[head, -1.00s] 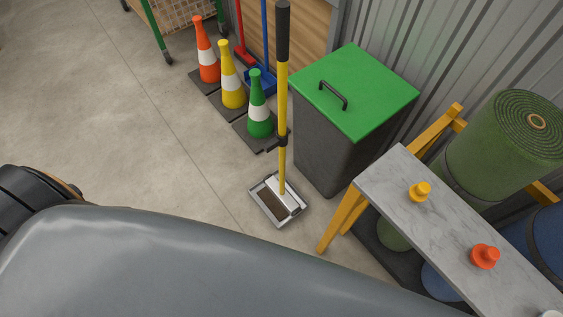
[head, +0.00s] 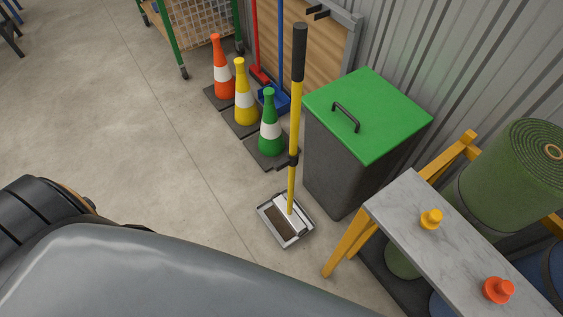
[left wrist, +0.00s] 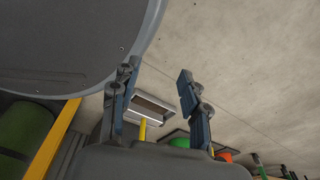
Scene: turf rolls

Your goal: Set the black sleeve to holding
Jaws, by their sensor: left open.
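In the head view a tool with a yellow pole (head: 292,190) stands upright on a grey metal tray-like head (head: 273,237) on the floor. A longer black grip (head: 299,52) covers the pole's top. In the left wrist view my left gripper (left wrist: 157,72) is open, with nothing between its fingers. The tool's head (left wrist: 152,108) and a bit of yellow pole (left wrist: 142,131) show beyond the fingers; the sleeve cannot be made out there. My right gripper is not in view.
A dark bin with a green lid (head: 367,112) stands right of the pole. Orange (head: 222,75), yellow (head: 243,100) and green (head: 270,130) cones stand behind it to the left. A grey-topped trestle (head: 405,205) is at the right. Floor at the left is clear.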

